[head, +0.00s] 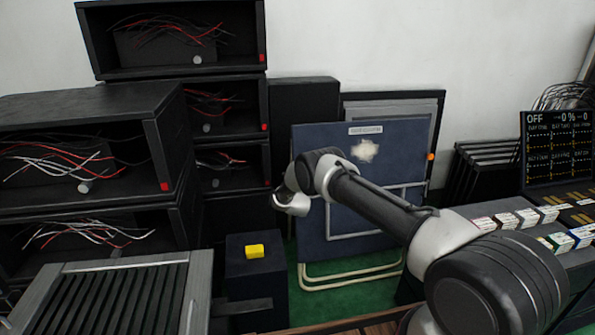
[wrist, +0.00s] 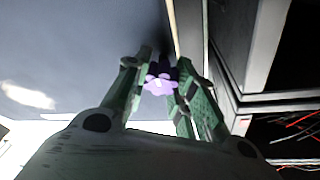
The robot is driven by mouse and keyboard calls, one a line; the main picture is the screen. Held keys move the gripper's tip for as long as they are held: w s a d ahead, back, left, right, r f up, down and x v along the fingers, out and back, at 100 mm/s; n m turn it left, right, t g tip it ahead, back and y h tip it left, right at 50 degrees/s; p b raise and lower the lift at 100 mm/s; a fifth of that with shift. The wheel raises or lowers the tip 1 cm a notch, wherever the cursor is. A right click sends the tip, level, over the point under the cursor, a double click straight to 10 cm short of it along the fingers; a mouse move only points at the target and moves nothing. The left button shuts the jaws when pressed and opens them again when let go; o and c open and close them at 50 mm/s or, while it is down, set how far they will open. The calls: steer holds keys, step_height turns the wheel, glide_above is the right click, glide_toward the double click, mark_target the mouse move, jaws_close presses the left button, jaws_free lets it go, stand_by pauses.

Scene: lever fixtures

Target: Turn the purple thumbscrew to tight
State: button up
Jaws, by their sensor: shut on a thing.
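The purple thumbscrew (wrist: 160,82) shows in the wrist view, upper middle, between the two fingertips of my gripper (wrist: 160,80). It has a lobed, knob-like head with a paler patch on its face. My gripper is shut on it, one finger on each side. In the head view my arm reaches left across the scene, and its wrist end (head: 290,203) is near the black cabinets. The fingers and the thumbscrew are hidden there. I cannot read the thumbscrew's turned position or any mark for tight.
Open black cabinets (head: 205,108) with red and white wires stand at the left. A yellow block (head: 254,251) sits on a dark box in front. A folded blue table (head: 310,142) leans by the wall behind my arm. Small labelled boxes (head: 505,220) and a screen reading OFF (head: 555,150) are at the right.

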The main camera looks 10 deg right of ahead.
stand_by(0.3)
steer(key=o, duration=1)
steer(key=shift+o, duration=0.2)
steer(key=s+a+f, duration=0.1)
steer(key=s+a, duration=0.1)
steer(key=s, duration=0.9)
steer(key=shift+s, duration=0.4)
steer(key=shift+f, duration=0.1)
